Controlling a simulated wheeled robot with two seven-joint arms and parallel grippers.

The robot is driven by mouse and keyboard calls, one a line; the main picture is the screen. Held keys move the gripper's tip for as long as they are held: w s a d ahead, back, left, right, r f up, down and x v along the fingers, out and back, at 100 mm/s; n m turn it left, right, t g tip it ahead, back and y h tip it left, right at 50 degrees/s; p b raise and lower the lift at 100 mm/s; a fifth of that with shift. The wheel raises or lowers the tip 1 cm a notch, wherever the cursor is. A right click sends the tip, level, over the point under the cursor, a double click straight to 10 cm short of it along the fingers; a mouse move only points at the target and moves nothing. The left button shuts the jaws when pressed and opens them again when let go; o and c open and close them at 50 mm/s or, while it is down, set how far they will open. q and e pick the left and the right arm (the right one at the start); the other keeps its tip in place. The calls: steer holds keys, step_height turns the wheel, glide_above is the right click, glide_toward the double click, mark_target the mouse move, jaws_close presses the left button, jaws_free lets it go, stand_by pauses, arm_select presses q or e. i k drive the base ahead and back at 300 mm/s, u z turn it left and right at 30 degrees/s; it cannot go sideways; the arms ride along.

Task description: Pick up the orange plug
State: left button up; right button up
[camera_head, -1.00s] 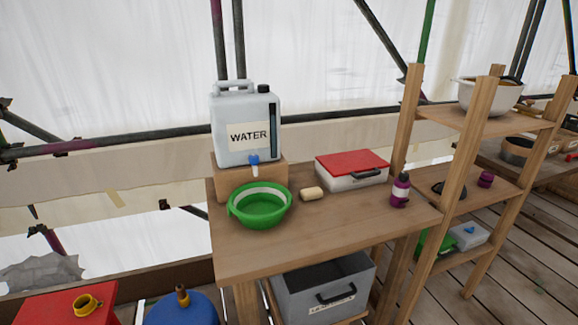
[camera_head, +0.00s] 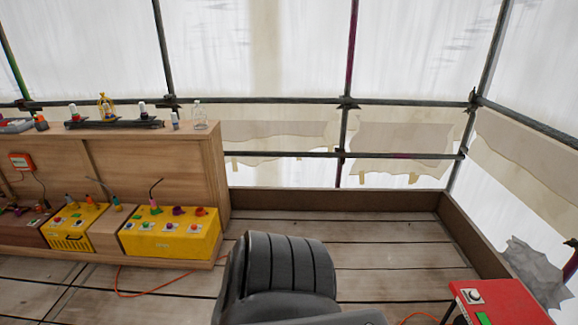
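A small orange piece (camera_head: 200,211), possibly the orange plug, sits on top of the right yellow box (camera_head: 170,240). A purple piece (camera_head: 178,211) and a pink-based piece with a thin dark stalk (camera_head: 154,206) stand to its left. The orange piece is too small to tell its exact shape or whether it is seated in a socket. Neither of my grippers shows in the head view.
A second yellow box (camera_head: 75,228) stands left, before a wooden cabinet (camera_head: 150,165) with small items on top. An orange cable (camera_head: 130,295) lies on the plank floor (camera_head: 385,255). A red box (camera_head: 500,302) is at lower right. Floor right of the cabinet is clear.

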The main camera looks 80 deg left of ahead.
mark_target(89, 201)
steer(key=u, duration=4.55)
steer(key=i, duration=0.9)
steer(key=u, duration=0.35)
steer(key=i, duration=1.65)
steer(key=z, duration=0.8)
steer(key=i, duration=1)
steer(key=z, duration=1.15)
steer(key=i, duration=0.45)
steer(key=z, duration=0.3)
